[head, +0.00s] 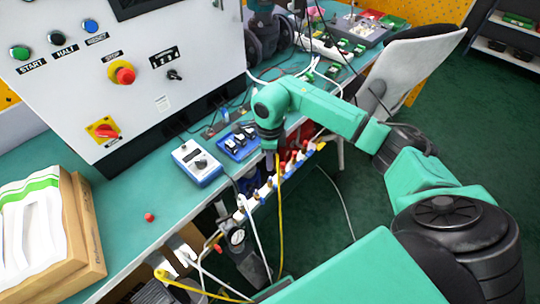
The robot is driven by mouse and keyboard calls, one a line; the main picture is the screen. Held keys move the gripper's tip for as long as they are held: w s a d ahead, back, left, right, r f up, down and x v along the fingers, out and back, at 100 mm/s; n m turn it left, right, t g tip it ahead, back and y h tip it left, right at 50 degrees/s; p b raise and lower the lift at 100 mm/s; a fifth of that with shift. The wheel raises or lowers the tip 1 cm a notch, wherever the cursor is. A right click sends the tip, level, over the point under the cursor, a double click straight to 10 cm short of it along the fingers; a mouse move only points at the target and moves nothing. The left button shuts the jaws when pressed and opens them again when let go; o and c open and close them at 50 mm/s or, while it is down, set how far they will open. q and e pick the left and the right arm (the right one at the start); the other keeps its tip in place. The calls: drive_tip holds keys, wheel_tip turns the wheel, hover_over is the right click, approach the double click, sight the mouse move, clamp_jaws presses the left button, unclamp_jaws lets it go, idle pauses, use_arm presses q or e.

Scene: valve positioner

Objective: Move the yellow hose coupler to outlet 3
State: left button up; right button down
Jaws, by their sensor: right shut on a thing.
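My right gripper (271,153) points down over the manifold rail at the table's front edge. It is shut on the yellow hose coupler, which is mostly hidden by the jaws. The yellow hose (280,215) hangs from it toward the floor. The manifold (264,190) is a slanted white and blue rail with several brass outlets. Outlet numbers are too small to read, so I cannot tell which is outlet 3. From this angle I cannot tell whether the coupler touches an outlet. My left gripper is not in view.
A control panel (150,75) with buttons stands at the back left. A grey-blue meter box (196,163) and a blue tray (238,142) sit on the teal table (130,205) behind the manifold. White hoses hang near a gauge (237,237). A wooden box (88,225) is at left.

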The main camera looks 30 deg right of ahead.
drive_tip(key=shift+f, duration=0.2)
drive_tip(key=shift+f+b, duration=0.25)
drive_tip(key=shift+b, duration=0.1)
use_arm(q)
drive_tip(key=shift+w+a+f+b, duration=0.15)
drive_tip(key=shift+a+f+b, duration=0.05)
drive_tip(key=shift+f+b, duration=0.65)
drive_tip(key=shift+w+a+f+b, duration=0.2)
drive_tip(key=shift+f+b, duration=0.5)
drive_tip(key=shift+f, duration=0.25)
use_arm(e)
drive_tip(key=shift+f, duration=2.3)
use_arm(q)
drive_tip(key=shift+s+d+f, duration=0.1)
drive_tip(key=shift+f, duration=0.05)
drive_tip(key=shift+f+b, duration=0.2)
drive_tip(key=shift+b, duration=0.15)
use_arm(e)
drive_tip(key=shift+f, duration=0.2)
use_arm(q)
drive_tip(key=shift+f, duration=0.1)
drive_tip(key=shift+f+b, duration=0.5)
drive_tip(key=shift+b, duration=0.1)
use_arm(e)
drive_tip(key=shift+f, duration=0.55)
drive_tip(key=c, duration=0.7)
unclamp_jaws()
